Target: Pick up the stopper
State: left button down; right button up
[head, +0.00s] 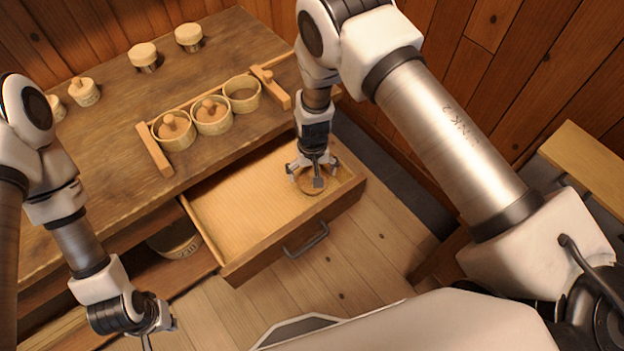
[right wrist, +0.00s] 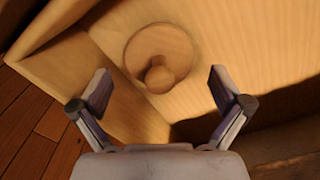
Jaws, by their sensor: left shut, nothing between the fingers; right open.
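The stopper (right wrist: 160,48), a round wooden disc with a knob, lies in the open drawer near a corner. In the head view the stopper (head: 309,190) is partly hidden under my right gripper (head: 314,178). In the right wrist view my right gripper (right wrist: 160,77) is open, its fingers apart on either side below the disc and not touching it. The knob shows between them, nearer the camera than the disc. My left gripper (head: 160,324) is shut and empty, low at the left in front of the cabinet.
The drawer (head: 238,268) is pulled out, its walls close around the stopper. On the cabinet top a rack holds three round pots, two with knobbed stoppers and an open one (head: 242,95). Several lidded jars (head: 144,56) stand behind. A bowl (head: 175,242) sits on the lower shelf.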

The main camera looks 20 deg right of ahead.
aim_at(304, 181)
notch_tip(304, 181, down, 3)
jog(key=shift+w+f, duration=0.1)
jog(key=shift+f, duration=0.25)
jog(key=c, duration=1.1)
